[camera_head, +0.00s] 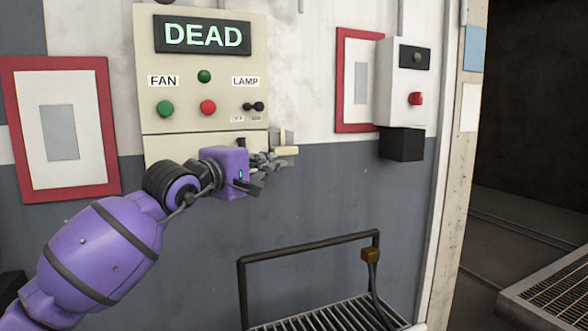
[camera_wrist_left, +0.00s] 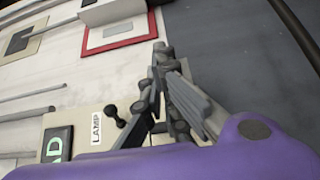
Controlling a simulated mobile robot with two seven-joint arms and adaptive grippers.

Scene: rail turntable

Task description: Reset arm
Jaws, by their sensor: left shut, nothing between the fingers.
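My left arm comes in from the left in the head view, purple with black bands. Its gripper (camera_head: 270,168) is in front of the lower right part of a beige control panel (camera_head: 185,120). The fingers are together and hold nothing; in the left wrist view the gripper (camera_wrist_left: 163,62) also looks closed. The panel has a screen (camera_head: 203,35) reading DEAD, a green FAN button (camera_head: 165,108), a red button (camera_head: 208,107), a small green light (camera_head: 204,76) and a black LAMP switch (camera_head: 253,106). A pale block (camera_head: 287,150) shows just behind the fingertips; whether they touch it I cannot tell. My right gripper is not in view.
Red-framed boards (camera_head: 108,130) hang on the wall. A white box (camera_head: 402,85) with a red knob is at the right of the panel. A black railing (camera_head: 310,245) with a grate stands below. A dark opening (camera_head: 535,130) is at far right.

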